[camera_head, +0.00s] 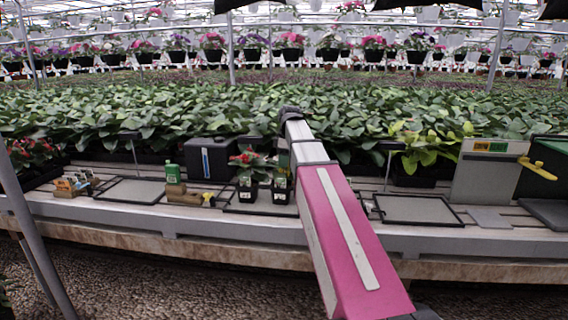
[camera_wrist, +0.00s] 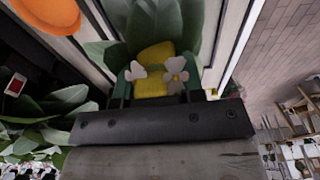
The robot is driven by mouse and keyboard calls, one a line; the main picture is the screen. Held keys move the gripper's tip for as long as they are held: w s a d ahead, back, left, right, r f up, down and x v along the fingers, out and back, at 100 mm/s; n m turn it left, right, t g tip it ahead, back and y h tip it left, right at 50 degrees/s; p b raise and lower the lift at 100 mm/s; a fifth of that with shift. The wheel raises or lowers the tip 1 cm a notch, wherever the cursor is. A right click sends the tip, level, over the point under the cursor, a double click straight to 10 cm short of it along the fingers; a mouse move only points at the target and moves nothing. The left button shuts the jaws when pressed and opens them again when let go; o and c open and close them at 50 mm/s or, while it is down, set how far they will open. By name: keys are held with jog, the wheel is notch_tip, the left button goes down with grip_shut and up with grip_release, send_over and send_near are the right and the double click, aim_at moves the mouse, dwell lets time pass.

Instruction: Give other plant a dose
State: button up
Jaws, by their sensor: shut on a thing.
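Pale petal-shaped pieces show at the fingers. I cannot tell what the yellow thing is; its far end is hidden by or merges with large green leaves (camera_wrist: 165,20). In the head view my arm reaches past the right plant, and its dark end is over the leaf bed.
A green bottle (camera_head: 172,173) and a brown item with a yellow end (camera_head: 182,195) are left of the pots. Flat framed trays lie left (camera_head: 130,190) and right (camera_head: 415,209). An orange disc (camera_wrist: 47,14) shows in the wrist view.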

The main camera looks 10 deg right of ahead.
jog(key=shift+r, duration=2.95)
